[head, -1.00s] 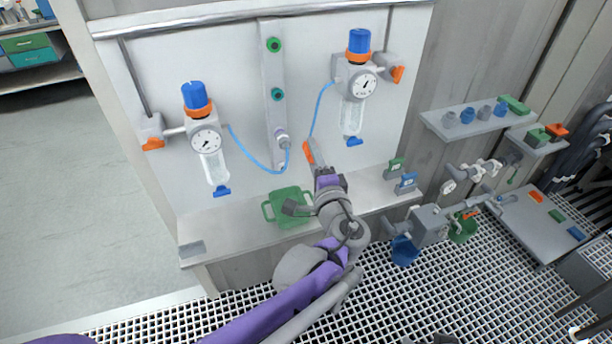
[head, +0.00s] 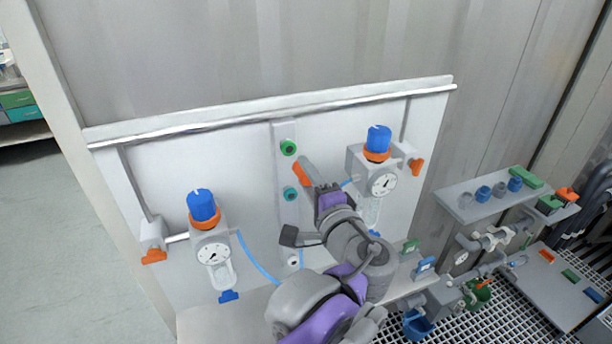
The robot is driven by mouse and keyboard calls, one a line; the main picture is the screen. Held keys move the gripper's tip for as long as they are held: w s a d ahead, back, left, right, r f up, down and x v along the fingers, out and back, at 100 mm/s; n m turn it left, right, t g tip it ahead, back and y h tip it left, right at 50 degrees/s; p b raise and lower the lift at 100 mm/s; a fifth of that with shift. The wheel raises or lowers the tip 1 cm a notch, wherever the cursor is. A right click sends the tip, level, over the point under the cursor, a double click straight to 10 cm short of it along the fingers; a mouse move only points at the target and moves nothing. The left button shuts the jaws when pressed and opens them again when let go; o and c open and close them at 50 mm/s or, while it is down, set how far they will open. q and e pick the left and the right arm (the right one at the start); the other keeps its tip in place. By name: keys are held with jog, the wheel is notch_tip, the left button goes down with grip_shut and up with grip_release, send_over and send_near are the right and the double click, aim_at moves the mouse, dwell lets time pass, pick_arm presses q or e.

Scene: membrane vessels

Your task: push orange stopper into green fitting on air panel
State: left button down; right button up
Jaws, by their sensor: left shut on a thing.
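The air panel (head: 150,210) is a pale board on the wall. Its grey vertical strip (head: 284,222) carries an upper green fitting (head: 288,147) and a lower green fitting (head: 291,193), both with dark centres. My left gripper (head: 305,168) is shut on the orange stopper (head: 300,173), whose visible part is a short orange piece beside the grey fingers. In the picture, the stopper lies just right of the strip, between the heights of the two green fittings. It looks apart from both, though depth is hard to judge. My right gripper is out of view.
Gauged regulators with blue knobs stand left (head: 205,225) and right (head: 380,165) of the strip; the right one is close to my gripper. A blue hose (head: 255,258) hangs at the left. My arm hides part of the ledge and strip. A shelf (head: 480,205) stands at right.

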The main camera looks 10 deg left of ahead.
aim_at(289, 149)
pick_arm(q)
jog(key=shift+s+d+r, duration=0.1)
jog(key=shift+s+d, duration=0.05)
jog(key=shift+s, duration=0.1)
jog(key=shift+x, duration=0.75)
jog(key=shift+b+x, duration=0.3)
jog(key=shift+x, duration=1.95)
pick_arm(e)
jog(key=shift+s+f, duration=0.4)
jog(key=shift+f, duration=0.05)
pick_arm(q)
jog(key=shift+p, duration=0.4)
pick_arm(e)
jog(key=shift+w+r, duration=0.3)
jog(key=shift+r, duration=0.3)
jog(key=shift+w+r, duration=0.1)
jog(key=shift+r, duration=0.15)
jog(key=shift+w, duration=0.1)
pick_arm(q)
jog(key=shift+w+a+p, duration=0.3)
jog(key=shift+w+a, duration=0.05)
jog(key=shift+w, duration=0.15)
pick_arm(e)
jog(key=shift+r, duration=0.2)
